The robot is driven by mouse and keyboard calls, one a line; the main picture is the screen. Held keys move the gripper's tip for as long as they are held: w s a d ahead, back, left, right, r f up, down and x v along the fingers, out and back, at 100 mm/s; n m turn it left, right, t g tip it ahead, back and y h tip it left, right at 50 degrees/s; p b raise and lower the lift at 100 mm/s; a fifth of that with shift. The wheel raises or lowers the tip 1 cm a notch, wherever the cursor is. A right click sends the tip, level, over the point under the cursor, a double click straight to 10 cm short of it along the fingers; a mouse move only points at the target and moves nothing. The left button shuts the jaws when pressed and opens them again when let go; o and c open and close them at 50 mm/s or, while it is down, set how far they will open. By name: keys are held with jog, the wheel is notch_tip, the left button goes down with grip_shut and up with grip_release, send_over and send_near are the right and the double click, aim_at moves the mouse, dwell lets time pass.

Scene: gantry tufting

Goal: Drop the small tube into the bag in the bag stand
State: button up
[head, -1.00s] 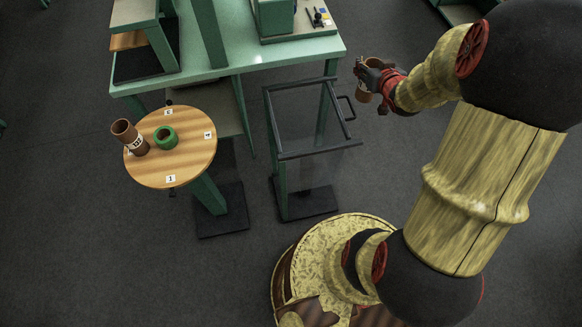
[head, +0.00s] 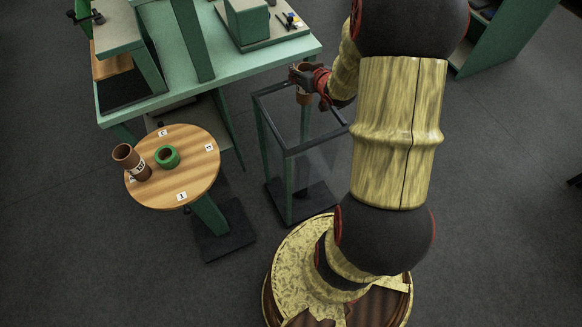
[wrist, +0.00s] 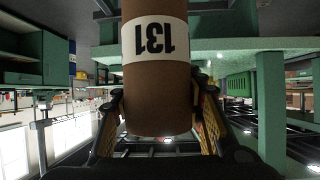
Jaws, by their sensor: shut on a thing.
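My gripper (head: 306,76) is shut on a small brown tube, which shows beside the fingers in the head view (head: 303,97). In the wrist view the tube (wrist: 157,95) stands between the fingers, with a white label reading 131 that appears upside down. The bag stand (head: 290,151) is a dark square frame on green posts, with a clear bag (head: 320,165) hanging in it. My gripper and the tube are over the far part of the frame's opening in the head view; their height above the rim is hard to tell.
A round wooden table (head: 199,178) at left holds a larger brown labelled tube (head: 132,162) and a green ring (head: 167,157). A green workbench (head: 225,65) stands close behind the bag stand. Open floor lies to the right.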

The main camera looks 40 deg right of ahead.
notch_tip(320, 180, down, 5)
jog(key=b, duration=0.4)
jog(key=shift+a+f+b, duration=0.1)
jog(key=shift+f+b, duration=0.05)
jog(key=shift+b, duration=0.15)
jog(key=o, duration=1.4)
jog(key=v, duration=1.2)
